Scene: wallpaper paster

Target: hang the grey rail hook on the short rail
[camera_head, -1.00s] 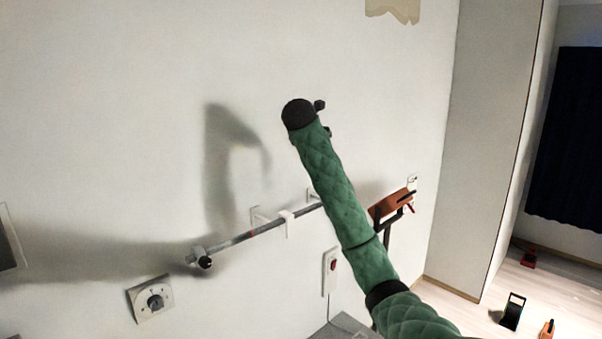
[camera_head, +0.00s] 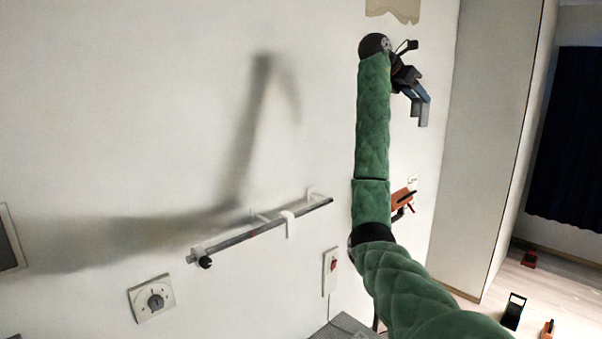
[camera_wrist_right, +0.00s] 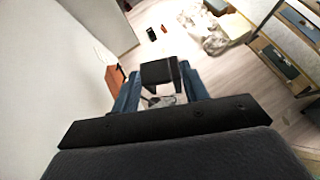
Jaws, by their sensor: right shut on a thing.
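The rail (camera_head: 262,228) is a short grey bar held off the wall by white brackets, with a black knob at its left end. A white hook (camera_head: 287,222) hangs on it. My right gripper (camera_head: 420,108) is high on the right, above and to the right of the rail and well clear of it. In the right wrist view its blue fingers (camera_wrist_right: 160,92) are shut on a dark grey piece (camera_wrist_right: 159,73), which looks like the grey rail hook. The hook's shape is hard to make out. My left gripper is out of view.
A wall dial (camera_head: 152,298) and a white switch plate with a red switch (camera_head: 331,268) sit below the rail. An orange tool (camera_head: 402,201) is partly behind my right arm. Small items lie on the floor at right. The wall above the rail is clear.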

